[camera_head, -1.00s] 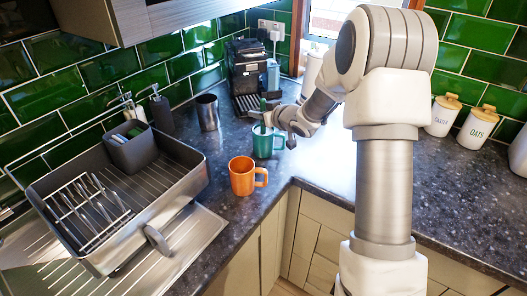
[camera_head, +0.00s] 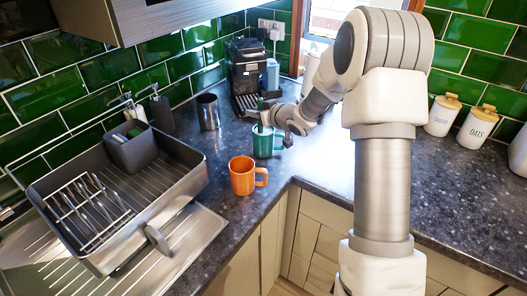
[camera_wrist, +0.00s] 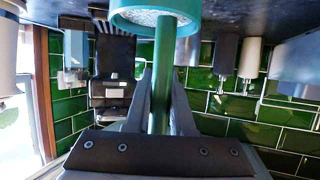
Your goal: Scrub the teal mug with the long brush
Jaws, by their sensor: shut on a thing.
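The teal mug (camera_head: 263,148) stands upright on the dark counter, with its handle to the right. My gripper (camera_head: 268,117) is just above its rim, shut on the long brush (camera_head: 260,103), whose green upper end shows above the fingers. In the wrist view, which looks upside down, the brush's green handle (camera_wrist: 161,70) runs between the fingers (camera_wrist: 162,92) into the mouth of the teal mug (camera_wrist: 122,14). The brush's lower end appears to be inside the mug. A pale speckled surface shows inside the mug around the handle.
An orange mug (camera_head: 242,178) stands in front of the teal mug. A metal tumbler (camera_head: 208,112) and a coffee machine (camera_head: 247,72) stand behind. The dish rack (camera_head: 185,190) is at left. Labelled canisters (camera_head: 476,128) stand at right. The counter right of the mug is clear.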

